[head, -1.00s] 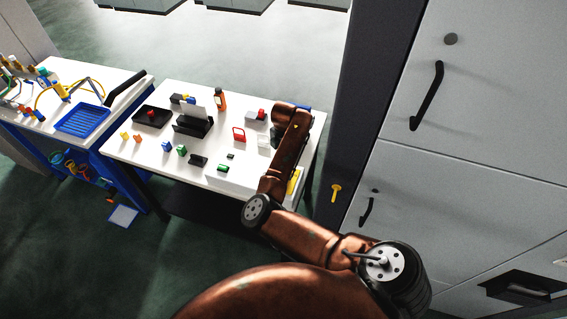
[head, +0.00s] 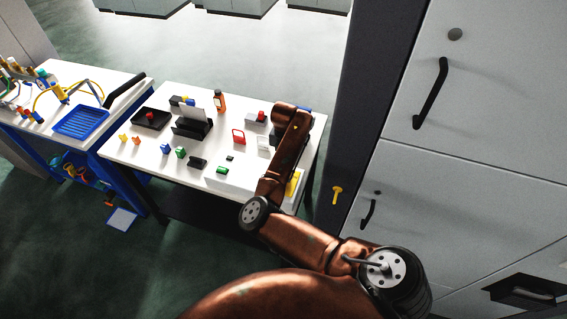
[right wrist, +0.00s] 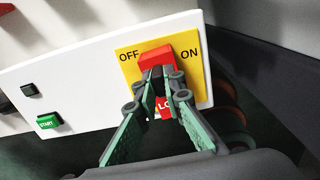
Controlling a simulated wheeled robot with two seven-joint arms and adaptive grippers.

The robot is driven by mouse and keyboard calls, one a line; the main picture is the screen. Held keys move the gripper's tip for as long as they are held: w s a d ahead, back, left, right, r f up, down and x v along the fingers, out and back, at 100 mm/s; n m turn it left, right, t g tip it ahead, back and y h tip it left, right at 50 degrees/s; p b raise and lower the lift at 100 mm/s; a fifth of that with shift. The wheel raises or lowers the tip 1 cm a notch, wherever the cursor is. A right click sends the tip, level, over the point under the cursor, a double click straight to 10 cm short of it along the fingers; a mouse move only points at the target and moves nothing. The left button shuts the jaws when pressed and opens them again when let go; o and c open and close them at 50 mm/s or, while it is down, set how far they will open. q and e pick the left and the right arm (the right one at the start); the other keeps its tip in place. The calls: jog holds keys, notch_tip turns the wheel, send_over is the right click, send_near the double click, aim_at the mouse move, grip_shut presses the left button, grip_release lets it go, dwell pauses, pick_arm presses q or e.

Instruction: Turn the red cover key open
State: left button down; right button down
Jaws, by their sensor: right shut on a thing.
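The red key (right wrist: 154,58) sits on a yellow plate (right wrist: 131,72) marked OFF on the left and ON on the right, in the right wrist view. My right gripper (right wrist: 163,76) is shut on the key, its fingertips covering the key's lower part. A red piece with partly hidden white letters (right wrist: 166,106) shows below, between the fingers. In the head view my right arm hides the gripper and key; only a strip of the yellow plate (head: 293,184) shows. My left gripper is not in view.
A white panel (right wrist: 85,90) carries the plate, a green START button (right wrist: 48,121) and a dark button (right wrist: 30,89). In the head view the white table (head: 228,104) holds several small objects. A dark post (head: 352,120) and grey cabinet (head: 480,100) stand close to the right.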

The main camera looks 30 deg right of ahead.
dwell(0.3)
jog(key=c, duration=2)
grip_release()
notch_tip(320, 180, up, 12)
